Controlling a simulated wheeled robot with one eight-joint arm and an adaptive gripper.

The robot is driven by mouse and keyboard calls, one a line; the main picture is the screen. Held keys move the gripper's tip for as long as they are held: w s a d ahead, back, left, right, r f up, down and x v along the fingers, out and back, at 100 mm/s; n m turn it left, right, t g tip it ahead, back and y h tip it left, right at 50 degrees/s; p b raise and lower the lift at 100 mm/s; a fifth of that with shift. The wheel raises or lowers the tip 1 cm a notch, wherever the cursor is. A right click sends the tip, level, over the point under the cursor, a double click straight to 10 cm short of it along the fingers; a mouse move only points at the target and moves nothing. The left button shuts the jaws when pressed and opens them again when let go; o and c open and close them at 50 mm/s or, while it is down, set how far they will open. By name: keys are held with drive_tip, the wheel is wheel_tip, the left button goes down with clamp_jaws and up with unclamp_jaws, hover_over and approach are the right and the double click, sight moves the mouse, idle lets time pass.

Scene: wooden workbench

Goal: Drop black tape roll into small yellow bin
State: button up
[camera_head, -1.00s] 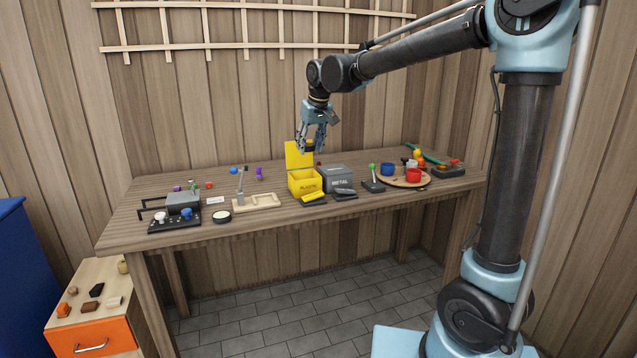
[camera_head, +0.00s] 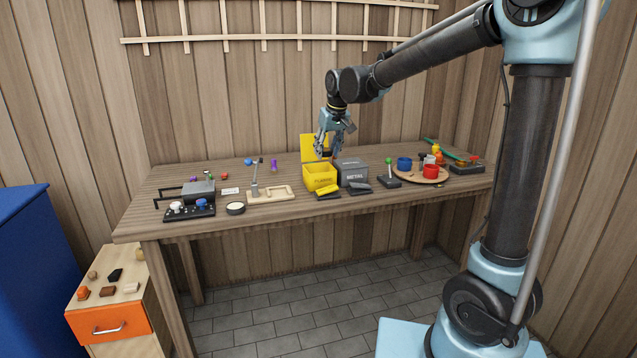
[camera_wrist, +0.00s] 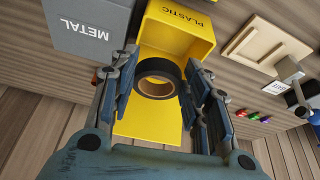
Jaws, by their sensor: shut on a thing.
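My gripper (camera_head: 327,148) is above the small yellow bin (camera_head: 321,179), near its raised yellow lid. In the wrist view my gripper (camera_wrist: 160,85) is shut on the black tape roll (camera_wrist: 157,68), a black ring with a brown core. The roll sits between the fingers, with the open yellow bin (camera_wrist: 180,28), marked PLASTIC, beyond it. In the head view the roll shows only as a small dark patch at the fingers. The gap between roll and bin is hard to judge.
A grey METAL bin (camera_head: 352,172) stands right beside the yellow bin. A wooden tray (camera_head: 270,193) is to the left, and a round board with cups (camera_head: 421,177) is to the right. The wooden wall is behind.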

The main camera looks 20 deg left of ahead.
drive_tip(key=o, duration=1.1)
drive_tip(key=v, duration=1.1)
drive_tip(key=shift+s+d+r, duration=0.15)
drive_tip(key=shift+r, duration=0.2)
